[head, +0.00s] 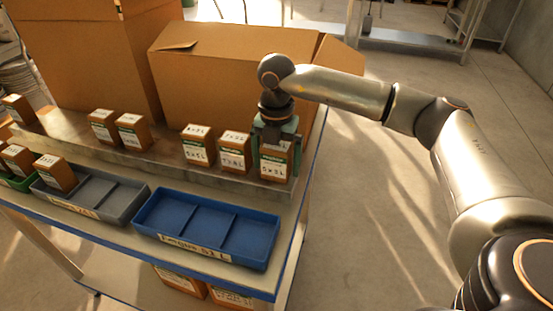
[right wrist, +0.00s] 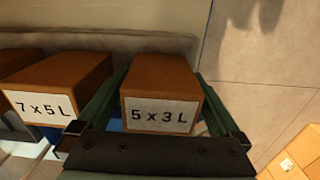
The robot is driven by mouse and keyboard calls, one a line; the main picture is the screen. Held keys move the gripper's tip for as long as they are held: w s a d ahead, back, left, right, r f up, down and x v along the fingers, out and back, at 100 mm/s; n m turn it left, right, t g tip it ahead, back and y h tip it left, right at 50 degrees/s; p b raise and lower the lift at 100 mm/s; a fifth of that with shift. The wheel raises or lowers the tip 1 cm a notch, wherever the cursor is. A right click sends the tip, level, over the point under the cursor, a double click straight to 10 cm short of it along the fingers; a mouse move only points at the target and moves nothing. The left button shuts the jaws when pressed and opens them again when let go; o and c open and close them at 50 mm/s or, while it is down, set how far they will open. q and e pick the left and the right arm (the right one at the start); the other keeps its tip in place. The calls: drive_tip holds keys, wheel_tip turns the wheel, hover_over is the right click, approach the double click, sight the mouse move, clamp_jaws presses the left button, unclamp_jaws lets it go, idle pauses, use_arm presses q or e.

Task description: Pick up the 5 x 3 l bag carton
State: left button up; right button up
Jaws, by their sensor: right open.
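The 5 x 3 L bag carton (head: 273,168) is a small brown box with a white label. It stands at the right end of the row on the raised shelf of the bench. My right gripper (head: 276,145) is over it with its green fingers open, one on each side. In the right wrist view the carton (right wrist: 160,85) sits between the two open fingers (right wrist: 161,100), its label facing the camera. A narrow gap shows beside it on the left; I cannot tell whether the right finger touches. My left gripper is not in view.
A 7 x 5 L carton (head: 235,152) stands close on the left, with another carton (head: 198,145) beyond it. A blue divided tray (head: 208,226) lies in front, a grey tray (head: 118,198) to its left. Large cardboard boxes (head: 225,75) stand behind. Open floor lies right of the bench.

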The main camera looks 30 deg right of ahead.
drive_tip(key=c, duration=1.4)
